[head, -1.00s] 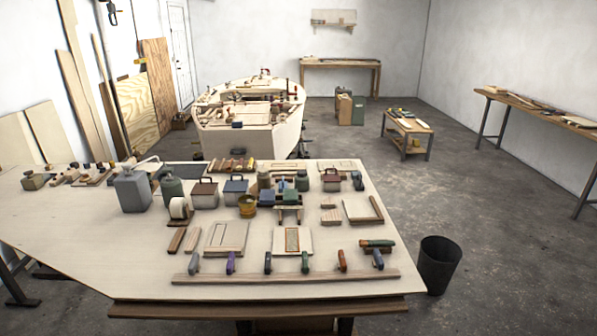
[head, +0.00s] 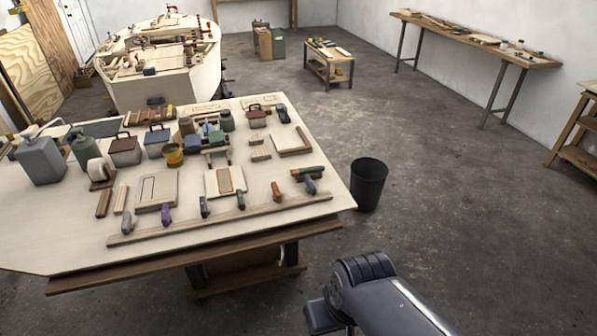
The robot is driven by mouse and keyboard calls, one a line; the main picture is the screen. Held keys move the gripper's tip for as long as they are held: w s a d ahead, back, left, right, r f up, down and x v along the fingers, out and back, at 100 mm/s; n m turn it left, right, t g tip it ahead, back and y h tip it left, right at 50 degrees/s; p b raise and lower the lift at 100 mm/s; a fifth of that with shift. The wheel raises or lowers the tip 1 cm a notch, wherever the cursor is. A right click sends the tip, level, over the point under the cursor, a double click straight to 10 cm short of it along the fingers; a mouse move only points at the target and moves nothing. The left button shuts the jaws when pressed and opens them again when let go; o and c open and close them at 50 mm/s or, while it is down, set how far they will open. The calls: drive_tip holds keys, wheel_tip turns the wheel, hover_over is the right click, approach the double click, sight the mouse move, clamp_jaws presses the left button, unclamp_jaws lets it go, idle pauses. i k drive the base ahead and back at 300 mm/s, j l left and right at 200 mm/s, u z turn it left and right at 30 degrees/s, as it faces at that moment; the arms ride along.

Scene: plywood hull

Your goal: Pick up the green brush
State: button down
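A row of short coloured handles stands along a wooden strip (head: 220,219) near the table's front edge. One handle, a small dark green brush (head: 240,199), stands between a dark navy one (head: 205,207) and an orange one (head: 277,191); its bristles are too small to make out. A green and brown tool (head: 308,172) lies near the right end, just behind a blue handle (head: 311,185). It is also green, and I cannot tell whether it is a brush. Part of my arm shows at the bottom right, over the floor and apart from the table. My gripper is not in view.
The plywood table (head: 60,240) also bears cans, jars, boxes and wooden blocks. A black bin (head: 369,184) stands on the floor by its right corner. The boat hull (head: 185,85) is behind. The floor to the right is mostly clear.

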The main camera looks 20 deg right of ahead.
sight(300, 170)
drive_tip(key=i+l, duration=0.45)
drive_tip(key=i, duration=0.2)
drive_tip(key=i+l+u, duration=0.1)
drive_tip(key=i+l, duration=0.35)
drive_tip(key=i, duration=0.2)
